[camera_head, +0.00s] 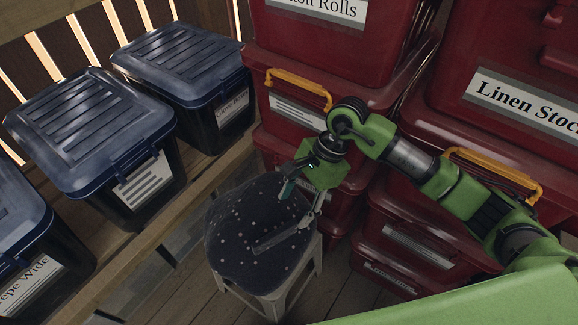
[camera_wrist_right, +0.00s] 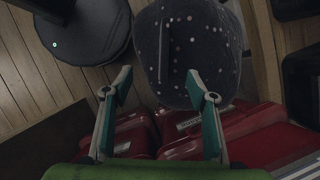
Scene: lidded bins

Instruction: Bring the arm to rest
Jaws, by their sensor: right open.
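My right arm reaches in from the right in the head view. My right gripper (camera_head: 297,205) is above the right side of a dark, speckled stool cushion (camera_head: 232,235), and its fingers are spread apart. In the right wrist view the open gripper (camera_wrist_right: 158,84) has nothing between its fingertips, and the stool cushion (camera_wrist_right: 205,50) is beyond them. A thin grey bar (camera_head: 275,240) lies on the cushion, apart from the fingers; it also shows in the wrist view (camera_wrist_right: 163,60). My left gripper is not in view.
Red lidded bins (camera_head: 345,45) are stacked behind and beside my right arm, some with orange handles (camera_head: 298,86). Dark blue lidded bins (camera_head: 90,125) stand on a wooden shelf (camera_head: 190,185) at left. Plank floor (camera_head: 185,290) shows clear left of the stool.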

